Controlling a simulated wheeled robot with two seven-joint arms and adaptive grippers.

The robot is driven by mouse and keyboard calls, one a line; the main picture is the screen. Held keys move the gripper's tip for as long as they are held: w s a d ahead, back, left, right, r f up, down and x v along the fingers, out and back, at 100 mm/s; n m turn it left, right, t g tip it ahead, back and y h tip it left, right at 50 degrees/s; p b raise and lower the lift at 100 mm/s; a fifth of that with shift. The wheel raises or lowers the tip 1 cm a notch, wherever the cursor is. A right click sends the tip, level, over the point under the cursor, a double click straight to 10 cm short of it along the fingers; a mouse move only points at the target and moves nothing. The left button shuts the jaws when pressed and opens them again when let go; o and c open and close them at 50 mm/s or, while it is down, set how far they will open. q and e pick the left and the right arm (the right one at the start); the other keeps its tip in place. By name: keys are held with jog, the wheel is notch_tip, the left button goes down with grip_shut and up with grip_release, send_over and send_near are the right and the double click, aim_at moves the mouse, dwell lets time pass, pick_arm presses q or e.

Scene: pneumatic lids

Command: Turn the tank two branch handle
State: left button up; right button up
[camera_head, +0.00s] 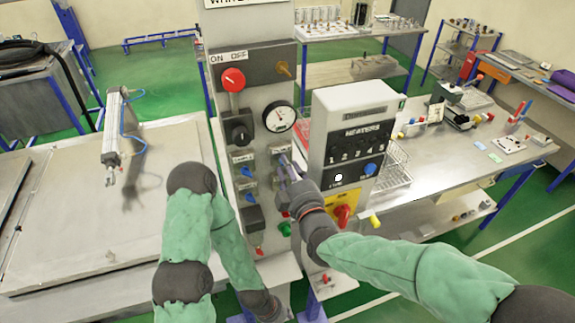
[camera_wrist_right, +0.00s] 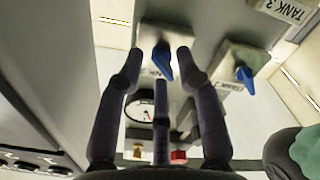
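In the right wrist view, a blue branch handle (camera_wrist_right: 162,62) sits on a pale square plate, with a "TANK" label below it whose number is hidden. My right gripper (camera_wrist_right: 160,65) is open, its dark fingers spread around this handle with gaps visible at the sides. Contact cannot be told. A second blue handle (camera_wrist_right: 245,75) is to the right, near a "TANK 3" label (camera_wrist_right: 283,10). In the head view, my right gripper (camera_head: 285,172) is at the panel's right column, hiding the handle there. My left arm's forearm hangs left of the panel; its gripper fingers are not visible.
A heater box (camera_head: 352,135) stands close on the right. A steel table (camera_head: 60,190) lies left.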

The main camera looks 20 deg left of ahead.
jog(key=shift+w+a, duration=0.2)
jog(key=shift+w, duration=0.1)
grip_shut()
jog(key=shift+f+m+b, duration=0.15)
jog(key=shift+m+b, duration=8.75)
jog(key=shift+b, duration=0.7)
